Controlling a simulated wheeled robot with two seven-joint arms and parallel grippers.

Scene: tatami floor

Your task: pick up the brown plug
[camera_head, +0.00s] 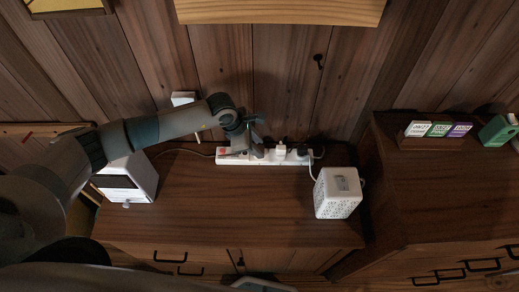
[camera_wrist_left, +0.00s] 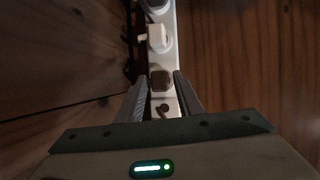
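The brown plug (camera_wrist_left: 161,80) is a small dark block seated in the white power strip (camera_wrist_left: 165,104), seen in the left wrist view. My left gripper (camera_wrist_left: 161,84) is open, with one finger on each side of the plug and a gap visible on both sides. In the head view the power strip (camera_head: 228,158) lies at the back of the wooden cabinet, and my left gripper (camera_head: 252,148) reaches down onto its left half. The gripper hides the brown plug there. My right gripper is not clearly seen in either view.
A white plug (camera_head: 281,150) is in the strip beside the gripper, with dark plugs further right. A white patterned box (camera_head: 338,193) stands front right, and a white device (camera_head: 128,180) stands left. The wooden wall (camera_head: 285,80) rises close behind. The cabinet top's middle is clear.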

